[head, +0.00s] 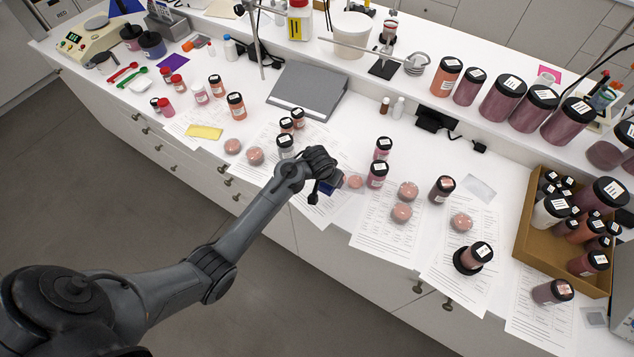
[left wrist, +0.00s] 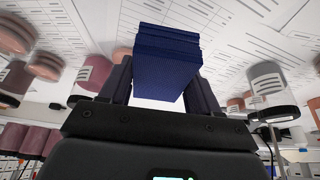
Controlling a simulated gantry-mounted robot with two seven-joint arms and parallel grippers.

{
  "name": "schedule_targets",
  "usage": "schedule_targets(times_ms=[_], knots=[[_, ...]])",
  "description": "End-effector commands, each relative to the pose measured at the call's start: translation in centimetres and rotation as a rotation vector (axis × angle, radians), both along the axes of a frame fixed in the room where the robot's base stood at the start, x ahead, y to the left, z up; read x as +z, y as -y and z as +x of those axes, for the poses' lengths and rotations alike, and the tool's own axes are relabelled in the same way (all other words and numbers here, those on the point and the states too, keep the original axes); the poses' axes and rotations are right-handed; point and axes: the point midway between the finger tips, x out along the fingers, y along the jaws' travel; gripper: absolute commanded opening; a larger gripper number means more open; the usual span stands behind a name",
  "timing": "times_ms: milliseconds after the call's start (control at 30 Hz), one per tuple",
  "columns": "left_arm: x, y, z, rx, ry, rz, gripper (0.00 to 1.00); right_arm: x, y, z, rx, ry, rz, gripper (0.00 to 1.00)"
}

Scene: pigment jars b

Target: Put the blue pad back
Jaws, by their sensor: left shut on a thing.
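The blue pad (left wrist: 167,58) is a dark blue stack with a ridged side, held between the two fingers of my left gripper (left wrist: 162,82) in the left wrist view. In the head view my left gripper (head: 325,183) is over the front part of the white bench, above printed sheets. Only a small dark blue part of the pad (head: 326,188) shows there, beside the gripper. The gap between pad and bench is hard to judge. My right gripper is not in view.
Pink discs (head: 402,212) and dark-lidded jars (head: 377,174) stand close right of the gripper. More jars (head: 286,146) stand left. A yellow pad (head: 204,132) and a purple pad (head: 173,63) lie farther left. A grey binder (head: 307,91) lies behind; a cardboard box (head: 524,236) of jars stands right.

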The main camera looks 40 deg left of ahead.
Motion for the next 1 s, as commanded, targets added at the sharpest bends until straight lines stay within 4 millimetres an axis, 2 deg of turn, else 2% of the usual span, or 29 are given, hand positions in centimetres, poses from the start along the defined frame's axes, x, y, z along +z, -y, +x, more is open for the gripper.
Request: schedule_targets(times_ms=[100,300,467,700,800,1000], knots=[[-1.2,-2.1,-0.4,0.002,-0.002,0.001,0.38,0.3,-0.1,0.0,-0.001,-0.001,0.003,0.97],[-2.5,-4.0,-0.7,0.0,-0.002,0.0,0.38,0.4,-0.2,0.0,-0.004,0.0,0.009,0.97],[-3.0,-4.4,-0.8,-0.001,0.0,0.0,0.38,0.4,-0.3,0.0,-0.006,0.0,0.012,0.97],[-5.9,-4.4,-0.8,-0.001,-0.002,0.001,0.38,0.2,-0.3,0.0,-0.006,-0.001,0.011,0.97],[-6.5,-4.4,-0.7,-0.001,0.0,0.0,0.38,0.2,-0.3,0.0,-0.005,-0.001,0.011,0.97],[-6.7,-4.4,-0.7,-0.001,0.0,0.0,0.38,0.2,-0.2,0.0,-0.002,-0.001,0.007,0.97]])
